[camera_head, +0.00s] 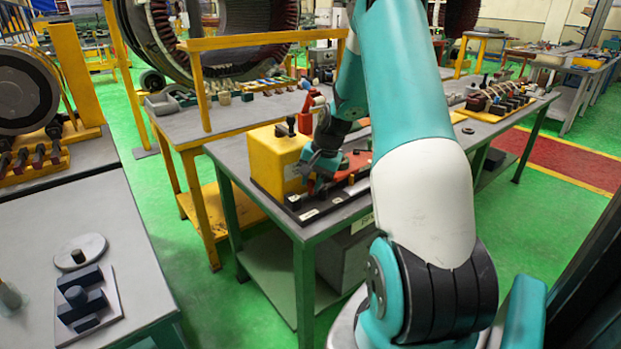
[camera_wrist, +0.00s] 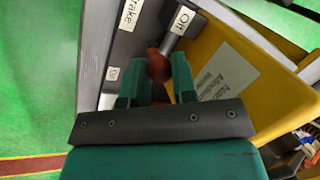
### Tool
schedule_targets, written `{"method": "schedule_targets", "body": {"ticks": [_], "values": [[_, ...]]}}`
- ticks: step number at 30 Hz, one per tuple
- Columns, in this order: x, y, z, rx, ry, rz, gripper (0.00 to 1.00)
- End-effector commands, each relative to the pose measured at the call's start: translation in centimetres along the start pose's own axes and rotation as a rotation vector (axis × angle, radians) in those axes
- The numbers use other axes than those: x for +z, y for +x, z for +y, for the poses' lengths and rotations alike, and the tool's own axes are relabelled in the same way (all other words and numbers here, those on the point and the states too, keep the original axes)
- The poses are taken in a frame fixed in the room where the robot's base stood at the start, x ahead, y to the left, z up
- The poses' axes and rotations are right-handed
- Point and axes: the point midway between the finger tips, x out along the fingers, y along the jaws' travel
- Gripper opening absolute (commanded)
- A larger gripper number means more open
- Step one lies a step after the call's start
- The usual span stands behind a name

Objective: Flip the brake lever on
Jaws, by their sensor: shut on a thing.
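In the wrist view, the brake lever's red-brown round knob (camera_wrist: 157,66) sits between the two teal fingers of my gripper (camera_wrist: 156,72), which is shut on it. The lever's short metal shaft (camera_wrist: 168,43) runs from the knob toward the "Off" label (camera_wrist: 183,18). A second small label (camera_wrist: 112,73), apparently "On", lies to the left on the grey panel, beside the left finger. A partly cropped "Brake" label (camera_wrist: 130,14) is at the top. In the head view, my gripper (camera_head: 318,172) is low at the front of a yellow box (camera_head: 275,160); the lever is hidden there.
The yellow box wall (camera_wrist: 205,50) stands close right of my gripper in the wrist view. The box stands on a grey workbench (camera_head: 330,225). A red lever (camera_head: 306,112) and a red part (camera_head: 352,163) are near my wrist. Green floor lies in front.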

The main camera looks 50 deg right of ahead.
Motion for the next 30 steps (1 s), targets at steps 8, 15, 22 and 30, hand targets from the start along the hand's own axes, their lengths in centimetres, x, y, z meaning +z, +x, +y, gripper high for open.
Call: {"method": "schedule_targets", "body": {"ticks": [8, 15, 22, 30], "values": [[0.2, -0.6, 1.1, -0.002, -0.245, -0.075, 0.02], [0.2, -0.8, 2.2, -0.001, -0.462, -0.142, 0.02], [0.0, -1.1, 3.2, -0.001, -0.664, -0.205, 0.02], [-0.3, -1.4, 4.0, -0.001, -0.854, -0.263, 0.02]]}}
